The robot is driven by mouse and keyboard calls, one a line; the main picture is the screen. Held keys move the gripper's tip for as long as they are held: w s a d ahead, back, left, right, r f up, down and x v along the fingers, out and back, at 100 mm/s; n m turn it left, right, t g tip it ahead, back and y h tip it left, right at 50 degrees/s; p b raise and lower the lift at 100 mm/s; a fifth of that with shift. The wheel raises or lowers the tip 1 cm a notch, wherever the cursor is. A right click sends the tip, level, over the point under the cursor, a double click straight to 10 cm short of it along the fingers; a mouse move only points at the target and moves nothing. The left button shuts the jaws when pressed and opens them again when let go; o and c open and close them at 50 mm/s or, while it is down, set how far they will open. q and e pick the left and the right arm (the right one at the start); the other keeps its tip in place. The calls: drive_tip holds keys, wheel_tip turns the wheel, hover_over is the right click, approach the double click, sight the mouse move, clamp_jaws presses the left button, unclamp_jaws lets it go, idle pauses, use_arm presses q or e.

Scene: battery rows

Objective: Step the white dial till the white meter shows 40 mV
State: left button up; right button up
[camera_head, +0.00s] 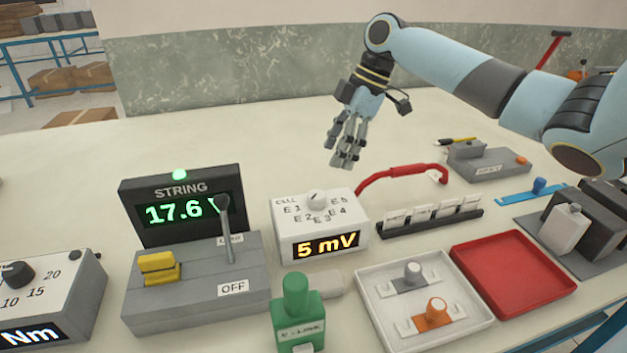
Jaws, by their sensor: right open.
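The white meter (280,225) is a white box near the middle of the table, and its amber display (325,246) reads 5 mV. The white dial (317,199) is a round knob on its top face, among marks for several cells, E1 to E5, under the word CELL. My right gripper (343,163) is open and empty. It hangs with its fingers pointing down, above and behind the white meter, apart from the dial. My left gripper is not in view.
A STRING display (186,190) reads about 17.6 V, partly covered by a lever on the grey switch box (200,285). A red handle (405,176) arches right of the meter. A green E-LINK piece (296,310), white tray (374,285) and red tray (512,268) stand in front.

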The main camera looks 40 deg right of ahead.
sight(317, 194)
drive_tip(key=x, duration=0.4)
drive_tip(key=shift+s+a+f, duration=0.1)
drive_tip(key=shift+s+a, duration=0.05)
drive_tip(key=shift+a, duration=0.15)
drive_tip(key=x, duration=0.4)
drive_tip(key=shift+f, duration=0.3)
drive_tip(key=shift+w+a+f, duration=0.2)
drive_tip(key=shift+f, duration=0.45)
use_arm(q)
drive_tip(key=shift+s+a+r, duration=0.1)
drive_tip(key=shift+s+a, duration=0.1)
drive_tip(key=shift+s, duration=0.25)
